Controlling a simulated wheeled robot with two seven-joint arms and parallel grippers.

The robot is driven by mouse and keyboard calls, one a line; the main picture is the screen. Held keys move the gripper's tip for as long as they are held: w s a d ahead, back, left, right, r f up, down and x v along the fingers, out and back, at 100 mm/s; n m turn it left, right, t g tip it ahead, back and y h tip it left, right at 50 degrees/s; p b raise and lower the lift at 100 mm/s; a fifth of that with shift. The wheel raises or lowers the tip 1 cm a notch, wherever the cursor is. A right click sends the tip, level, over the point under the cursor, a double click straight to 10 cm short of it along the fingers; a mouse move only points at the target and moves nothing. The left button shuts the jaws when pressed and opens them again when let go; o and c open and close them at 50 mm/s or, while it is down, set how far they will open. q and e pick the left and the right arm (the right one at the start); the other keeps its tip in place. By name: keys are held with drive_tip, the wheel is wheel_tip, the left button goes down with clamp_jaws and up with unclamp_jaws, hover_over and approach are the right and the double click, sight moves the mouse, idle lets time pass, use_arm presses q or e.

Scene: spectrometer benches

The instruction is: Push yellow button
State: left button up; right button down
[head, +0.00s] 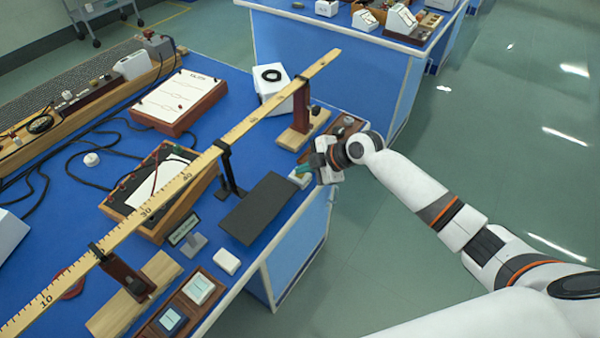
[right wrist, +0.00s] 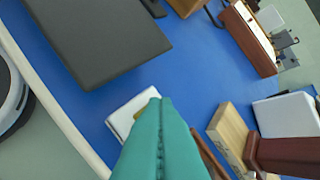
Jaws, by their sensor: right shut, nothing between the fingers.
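My right gripper (head: 304,169) is shut, its teal fingers over the right edge of the blue bench. In the right wrist view the shut fingertips (right wrist: 158,104) reach over a small white box (right wrist: 131,107). A sliver of yellow, perhaps the yellow button (right wrist: 137,114), shows on the box beside the fingers, which hide most of it. In the head view the white box (head: 298,180) shows just below the fingertips. I cannot tell whether the fingers touch the button. My left gripper is not in view.
A dark flat plate (head: 257,208) lies left of the box. A long yellow ruler (head: 205,160) on stands crosses the bench. A wooden base with a brown post (head: 301,115) stands behind the gripper. Open floor (head: 400,130) lies to the right.

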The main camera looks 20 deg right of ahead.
idle(0.4)
drive_tip(key=shift+r+p, duration=0.6)
drive_tip(key=shift+r, duration=0.2)
drive_tip(key=shift+r, duration=0.1)
wheel_tip(320, 180, up, 5)
drive_tip(key=p, duration=0.3)
drive_tip(key=shift+p, duration=0.35)
